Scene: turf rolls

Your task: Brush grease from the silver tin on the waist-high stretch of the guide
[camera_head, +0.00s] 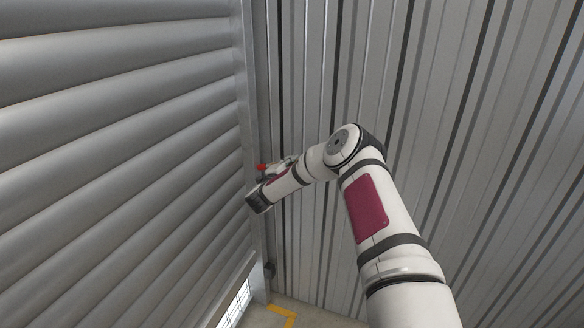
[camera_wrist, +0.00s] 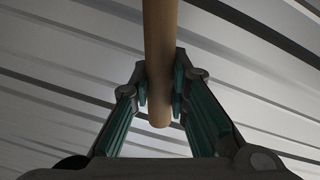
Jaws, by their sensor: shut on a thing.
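In the wrist view my gripper (camera_wrist: 160,88) is shut on a light brown, round wooden handle (camera_wrist: 161,45), taken to be the brush's. The handle runs up out of the picture, and its blunt lower end sits just below the fingertips. The bristle end is not in the wrist view. In the head view a small red thing (camera_head: 262,167) shows beside my wrist, too small to name. The guide (camera_head: 247,95) is a grey upright metal strip along the right edge of the slatted shutter. My wrist is close to its lower part; contact cannot be told. The silver tin is not in view.
The grey slatted shutter (camera_head: 120,130) fills the left. A ribbed metal wall (camera_head: 450,110) fills the right, close behind my arm. A small dark fitting (camera_head: 268,270) sits low near the guide. Floor with a yellow marking (camera_head: 283,313) shows at the bottom.

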